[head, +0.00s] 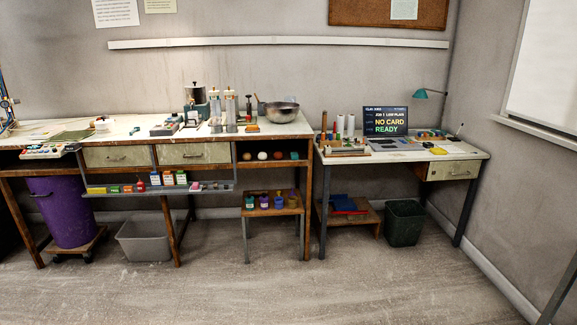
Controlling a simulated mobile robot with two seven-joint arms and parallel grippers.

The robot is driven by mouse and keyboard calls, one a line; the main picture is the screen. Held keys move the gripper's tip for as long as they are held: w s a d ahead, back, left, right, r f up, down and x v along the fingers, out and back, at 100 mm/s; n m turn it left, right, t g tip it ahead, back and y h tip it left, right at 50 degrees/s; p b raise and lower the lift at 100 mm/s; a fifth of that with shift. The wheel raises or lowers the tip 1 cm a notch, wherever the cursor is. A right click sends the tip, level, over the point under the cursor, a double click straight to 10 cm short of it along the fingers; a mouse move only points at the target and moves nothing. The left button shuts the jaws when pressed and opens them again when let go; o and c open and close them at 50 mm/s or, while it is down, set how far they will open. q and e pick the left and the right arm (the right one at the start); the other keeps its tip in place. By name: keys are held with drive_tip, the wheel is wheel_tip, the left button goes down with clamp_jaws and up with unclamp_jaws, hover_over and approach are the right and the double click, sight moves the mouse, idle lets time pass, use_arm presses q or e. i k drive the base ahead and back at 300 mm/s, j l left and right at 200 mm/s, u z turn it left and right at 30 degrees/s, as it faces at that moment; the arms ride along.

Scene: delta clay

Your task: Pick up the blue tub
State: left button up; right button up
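Several small tubs stand in a row on a low wooden stool (272,211) under the right end of the long bench. One of them, second from the left, looks like a blue tub (264,201), but it is small here and blue and purple are hard to tell apart. The leftmost tub (250,202) looks bluish green, and a purple tub (279,202) stands to the right of the second one. Neither of my grippers shows in the head view.
The long bench (130,131) carries tools and a metal bowl (282,112). A purple bin (66,210), a grey bin (145,240) and a dark green bin (404,222) stand below. Blue items (345,203) lie under the right desk. The front floor (300,290) is clear.

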sight(279, 203)
drive_tip(key=i+l, duration=0.1)
drive_tip(key=i, duration=0.3)
drive_tip(key=i+l+u, duration=0.1)
drive_tip(key=i, duration=0.35)
drive_tip(key=i+l, duration=0.15)
drive_tip(key=i, duration=0.25)
drive_tip(key=i+l+u, duration=0.15)
drive_tip(key=i+u, duration=0.15)
drive_tip(key=i, duration=0.25)
drive_tip(key=i+l+u, duration=0.25)
drive_tip(key=i, duration=0.3)
drive_tip(key=i+l+u, duration=0.4)
drive_tip(key=i, duration=0.3)
drive_tip(key=i+l+u, duration=0.1)
drive_tip(key=i+l, duration=0.4)
drive_tip(key=i, duration=0.25)
drive_tip(key=u, duration=0.05)
